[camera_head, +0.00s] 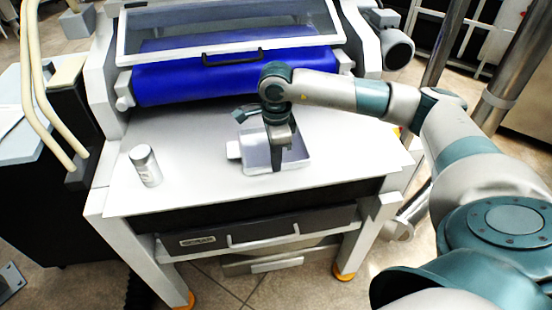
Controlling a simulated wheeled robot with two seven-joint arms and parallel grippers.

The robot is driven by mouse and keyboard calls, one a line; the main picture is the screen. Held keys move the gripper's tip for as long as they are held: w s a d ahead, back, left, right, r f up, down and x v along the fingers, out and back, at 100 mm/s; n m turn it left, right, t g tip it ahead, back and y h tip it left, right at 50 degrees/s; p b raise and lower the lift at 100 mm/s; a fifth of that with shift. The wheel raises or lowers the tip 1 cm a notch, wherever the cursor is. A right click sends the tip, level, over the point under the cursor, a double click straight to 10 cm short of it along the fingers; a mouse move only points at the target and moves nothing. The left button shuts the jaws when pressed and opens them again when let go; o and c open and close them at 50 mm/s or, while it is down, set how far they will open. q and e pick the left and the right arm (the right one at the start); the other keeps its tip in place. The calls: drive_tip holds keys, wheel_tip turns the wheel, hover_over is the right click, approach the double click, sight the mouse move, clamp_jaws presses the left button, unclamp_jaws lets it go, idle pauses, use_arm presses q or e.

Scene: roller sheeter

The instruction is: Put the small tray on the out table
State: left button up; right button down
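The small tray (256,158) is a pale, shallow, roughly square piece, lying on the white table in front of the blue roller. My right arm comes in from the right, and my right gripper (278,160) points down over the right part of the tray. The gripper covers part of the tray, and I cannot tell whether its fingers touch it or are closed on it. The white table top (200,190) carries the tray; I cannot tell from the picture whether this is the out table. My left gripper is not in view.
A metal can (145,166) stands on the table's left part. The sheeter's blue roller (215,75) and clear guard with a black handle (232,58) rise behind. A drawer (255,232) is under the table top. Table space between can and tray is clear.

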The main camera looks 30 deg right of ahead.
drive_tip(key=shift+f, duration=0.15)
drive_tip(key=c, duration=2)
unclamp_jaws()
drive_tip(key=shift+r, duration=0.25)
